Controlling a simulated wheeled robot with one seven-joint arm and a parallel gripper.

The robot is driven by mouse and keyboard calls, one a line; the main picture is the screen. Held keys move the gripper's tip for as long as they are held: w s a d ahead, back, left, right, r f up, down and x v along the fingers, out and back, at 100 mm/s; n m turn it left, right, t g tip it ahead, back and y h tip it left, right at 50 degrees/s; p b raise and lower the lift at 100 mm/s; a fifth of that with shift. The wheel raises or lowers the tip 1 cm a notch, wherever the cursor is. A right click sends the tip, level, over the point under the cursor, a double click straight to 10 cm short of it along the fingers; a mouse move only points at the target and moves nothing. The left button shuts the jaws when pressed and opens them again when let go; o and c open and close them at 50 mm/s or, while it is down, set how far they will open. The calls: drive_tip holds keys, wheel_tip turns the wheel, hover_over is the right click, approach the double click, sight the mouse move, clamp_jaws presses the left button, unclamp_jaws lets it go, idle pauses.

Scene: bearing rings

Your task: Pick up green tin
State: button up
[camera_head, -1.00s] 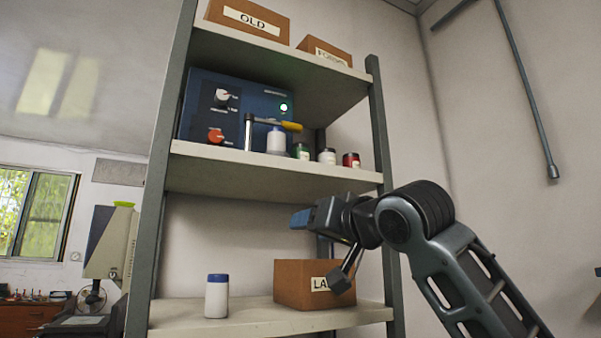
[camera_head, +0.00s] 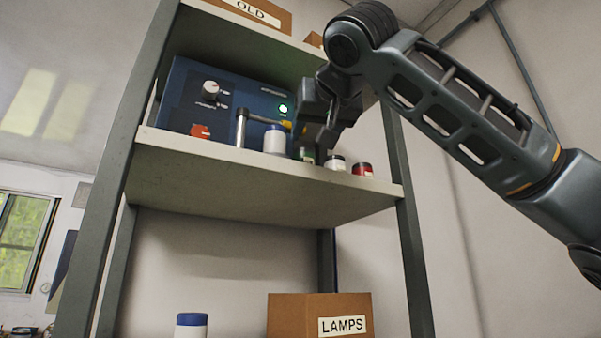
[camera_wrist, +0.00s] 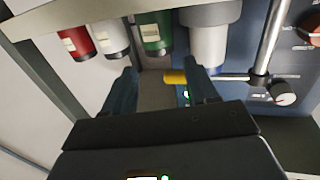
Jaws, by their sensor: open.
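The green tin (camera_head: 308,156) stands on the middle shelf between a white bottle with a blue cap (camera_head: 275,140) and a white tin (camera_head: 335,163). In the head view my gripper (camera_head: 318,142) hangs in front of and partly over the green tin. In the wrist view the green tin (camera_wrist: 154,33) appears upside down, just beyond the fingertips. My gripper (camera_wrist: 160,78) is open, its two fingers apart with nothing between them but a yellow handle end (camera_wrist: 175,77) seen behind. I cannot tell whether a finger touches the tin.
A red tin (camera_head: 362,169) stands right of the white tin. A metal post with a yellow-ended handle (camera_head: 240,127) stands left of the bottle, before a blue panel box (camera_head: 190,100). The shelf (camera_head: 230,170) has steel uprights. A LAMPS box (camera_head: 292,315) sits below.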

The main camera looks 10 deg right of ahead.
sight(306, 151)
drive_tip(key=shift+w+d+f+p, duration=0.15)
drive_tip(key=shift+w+p, duration=0.55)
drive_tip(key=shift+w, duration=1.1)
drive_tip(key=shift+w+a+f+p, duration=0.2)
drive_tip(key=shift+w+p, duration=0.5)
drive_tip(key=shift+w, duration=1.05)
drive_tip(key=shift+c, duration=0.4)
drive_tip(key=c, duration=0.7)
drive_tip(key=shift+c, duration=0.2)
drive_tip(key=shift+r, duration=0.15)
drive_tip(key=shift+d+r+p, duration=0.2)
drive_tip(key=shift+r+p, duration=0.35)
drive_tip(key=shift+p, duration=0.1)
drive_tip(key=shift+r, duration=0.1)
